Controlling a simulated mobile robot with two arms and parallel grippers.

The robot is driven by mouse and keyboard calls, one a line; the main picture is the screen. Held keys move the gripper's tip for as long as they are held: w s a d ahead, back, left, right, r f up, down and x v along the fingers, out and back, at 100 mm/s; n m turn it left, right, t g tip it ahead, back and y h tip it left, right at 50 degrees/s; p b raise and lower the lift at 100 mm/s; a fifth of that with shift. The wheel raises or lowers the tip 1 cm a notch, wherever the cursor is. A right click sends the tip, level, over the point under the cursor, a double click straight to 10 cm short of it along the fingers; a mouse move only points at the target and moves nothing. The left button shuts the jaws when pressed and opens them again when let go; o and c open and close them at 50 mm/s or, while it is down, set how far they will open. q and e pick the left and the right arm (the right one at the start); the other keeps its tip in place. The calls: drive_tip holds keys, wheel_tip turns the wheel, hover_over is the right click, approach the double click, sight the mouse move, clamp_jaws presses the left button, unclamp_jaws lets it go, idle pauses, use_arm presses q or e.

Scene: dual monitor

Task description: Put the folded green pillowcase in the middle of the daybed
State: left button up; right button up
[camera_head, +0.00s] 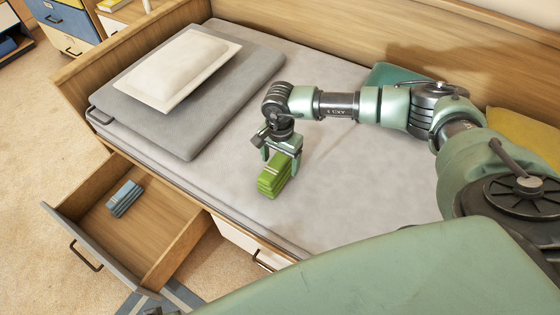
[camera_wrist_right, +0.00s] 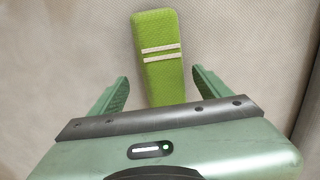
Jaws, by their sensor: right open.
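The folded green pillowcase (camera_head: 273,177) rests on the grey mattress of the daybed (camera_head: 345,195), near the middle of its bare part. In the right wrist view the pillowcase (camera_wrist_right: 160,55) shows two pale stripes and lies between and beyond the fingers. My right gripper (camera_head: 281,158) is just above it, pointing down. Its fingers (camera_wrist_right: 160,88) are open, with a gap on each side of the pillowcase. My left gripper is not in view.
A grey folded pad (camera_head: 150,125) with a cream pillow (camera_head: 180,68) on top lies at the daybed's left end. An open wooden drawer (camera_head: 165,215) holds a folded blue cloth (camera_head: 124,198). Teal (camera_head: 385,74) and yellow (camera_head: 525,135) cushions lie behind my right arm.

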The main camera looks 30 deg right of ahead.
sight(280, 162)
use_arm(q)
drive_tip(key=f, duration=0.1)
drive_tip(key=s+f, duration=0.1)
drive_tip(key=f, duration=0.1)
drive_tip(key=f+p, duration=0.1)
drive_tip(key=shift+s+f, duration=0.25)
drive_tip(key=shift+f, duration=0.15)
use_arm(e)
wheel_tip(280, 162, up, 11)
drive_tip(key=shift+r, duration=0.15)
